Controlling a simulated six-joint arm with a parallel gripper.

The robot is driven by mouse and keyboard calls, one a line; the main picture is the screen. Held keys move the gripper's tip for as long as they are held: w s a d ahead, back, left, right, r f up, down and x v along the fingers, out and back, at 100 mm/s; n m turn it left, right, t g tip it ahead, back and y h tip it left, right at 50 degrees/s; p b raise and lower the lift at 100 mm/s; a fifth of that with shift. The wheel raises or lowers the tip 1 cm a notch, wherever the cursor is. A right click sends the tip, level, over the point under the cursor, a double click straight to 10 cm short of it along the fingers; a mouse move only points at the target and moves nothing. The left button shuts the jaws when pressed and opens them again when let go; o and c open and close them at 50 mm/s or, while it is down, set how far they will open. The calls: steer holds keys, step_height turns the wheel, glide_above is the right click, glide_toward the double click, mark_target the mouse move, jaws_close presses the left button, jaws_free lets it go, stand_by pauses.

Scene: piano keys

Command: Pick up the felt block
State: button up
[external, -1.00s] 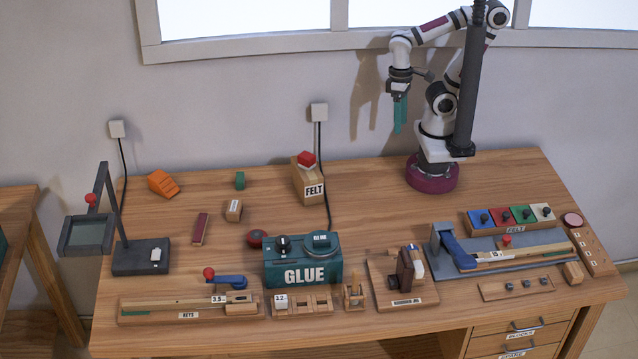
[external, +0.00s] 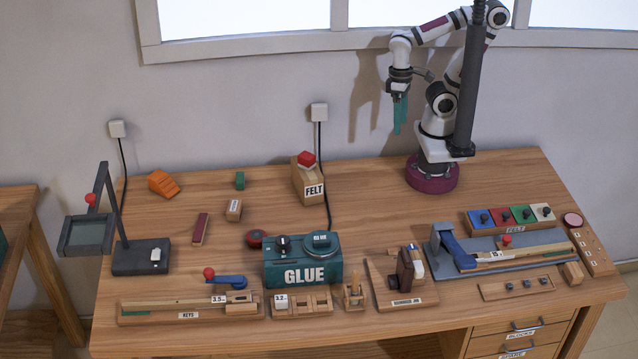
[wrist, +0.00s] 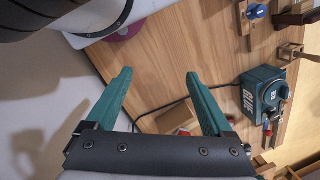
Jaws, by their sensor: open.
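A wooden block labelled FELT (external: 309,187) stands upright at the back of the bench, with a red piece (external: 306,158) on its top. My gripper (external: 399,130) hangs in the air to the right of it and well above the bench, with its green fingers pointing down. In the wrist view my gripper (wrist: 158,75) has its two fingers spread wide with nothing between the tips.
The teal GLUE machine (external: 302,271) stands in front of the FELT block, and a black cable (external: 325,165) runs down beside the block. A FELT rack (external: 510,218) with coloured pieces is at the right. The bench between the block and my base is clear.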

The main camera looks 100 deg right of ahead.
mark_target(243, 182)
steer(key=w+d+r+n+h, duration=0.2)
steer(key=w+n+h, duration=0.8)
steer(key=w, duration=1.5)
steer(key=w+a+f+n, duration=0.2)
steer(key=w+f+n, duration=0.1)
steer(key=w+n, duration=0.25)
steer(key=w+a+f+n, duration=0.2)
steer(key=w+f+n, duration=0.2)
steer(key=w, duration=0.3)
steer(key=w+a+f+n+t+h, duration=0.1)
steer(key=a+f+n, duration=0.1)
steer(key=f, duration=0.1)
steer(key=w+a+f+n+t+h, duration=0.1)
steer(key=w+f+n+h, duration=0.1)
steer(key=f+n, duration=0.1)
steer(key=w+a+f+n+t+h, duration=0.1)
steer(key=a+f+n+t, duration=0.1)
steer(key=f, duration=0.2)
steer(key=shift+w+a+f+n, duration=0.15)
steer(key=shift+a+f+n, duration=0.1)
steer(key=shift+a+f, duration=0.1)
steer(key=shift+t+h, duration=0.3)
steer(key=x, duration=1.6)
steer(key=shift+s+a+f, duration=0.1)
steer(key=shift+s+f, duration=0.15)
steer(key=shift+f, duration=0.05)
jaws_close()
